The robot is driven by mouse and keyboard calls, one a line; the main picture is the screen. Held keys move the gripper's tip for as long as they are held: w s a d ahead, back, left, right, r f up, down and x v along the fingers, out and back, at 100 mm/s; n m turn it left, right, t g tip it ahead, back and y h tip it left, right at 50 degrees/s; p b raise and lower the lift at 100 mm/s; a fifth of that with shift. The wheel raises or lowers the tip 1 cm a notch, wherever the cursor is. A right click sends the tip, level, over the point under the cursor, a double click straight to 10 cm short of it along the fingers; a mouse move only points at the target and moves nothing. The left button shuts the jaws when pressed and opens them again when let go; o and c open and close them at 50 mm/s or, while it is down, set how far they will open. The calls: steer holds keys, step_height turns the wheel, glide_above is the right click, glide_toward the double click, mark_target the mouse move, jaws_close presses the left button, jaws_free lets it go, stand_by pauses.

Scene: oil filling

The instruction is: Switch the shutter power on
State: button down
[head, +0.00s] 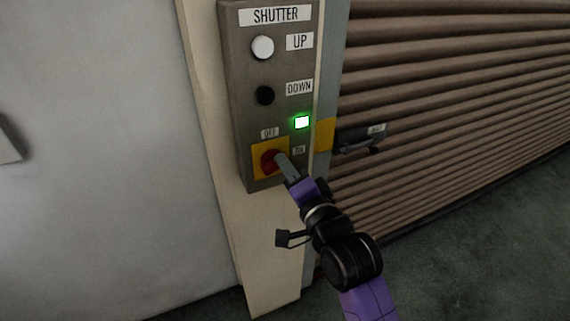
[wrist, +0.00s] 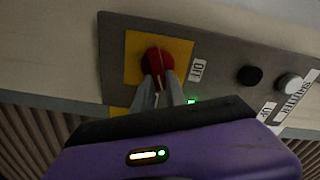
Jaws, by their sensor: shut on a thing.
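The shutter control panel (head: 277,75) is a grey box on a post. Its red rotary power switch (head: 268,162) sits on a yellow plate (head: 258,172) at the bottom, with an OFF label above and an ON label to the right. A green lamp (head: 302,122) above the switch is lit. My gripper (head: 281,160) is shut on the red switch knob. The wrist view shows the knob (wrist: 157,62) between the two grey fingertips, on the yellow plate (wrist: 134,62). The fingers hide part of the knob, and its exact angle is hard to tell.
A white UP button (head: 262,47) and a black DOWN button (head: 265,95) sit above the switch. To the right is the closed brown slatted shutter (head: 450,100) with a dark handle (head: 362,140). A pale wall (head: 100,150) is at the left.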

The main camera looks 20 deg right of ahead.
steer(key=shift+d+f+m+p, duration=0.15)
steer(key=shift+m+p, duration=0.1)
steer(key=shift+m, duration=0.9)
steer(key=shift+a+f+m+p, duration=0.1)
steer(key=shift+f+m+p, duration=0.1)
steer(key=shift+m, duration=0.95)
steer(key=c, duration=1.4)
jaws_free()
steer(key=shift+o, duration=0.2)
steer(key=s+b, duration=0.1)
steer(key=s, duration=0.6)
steer(key=shift+s, duration=0.4)
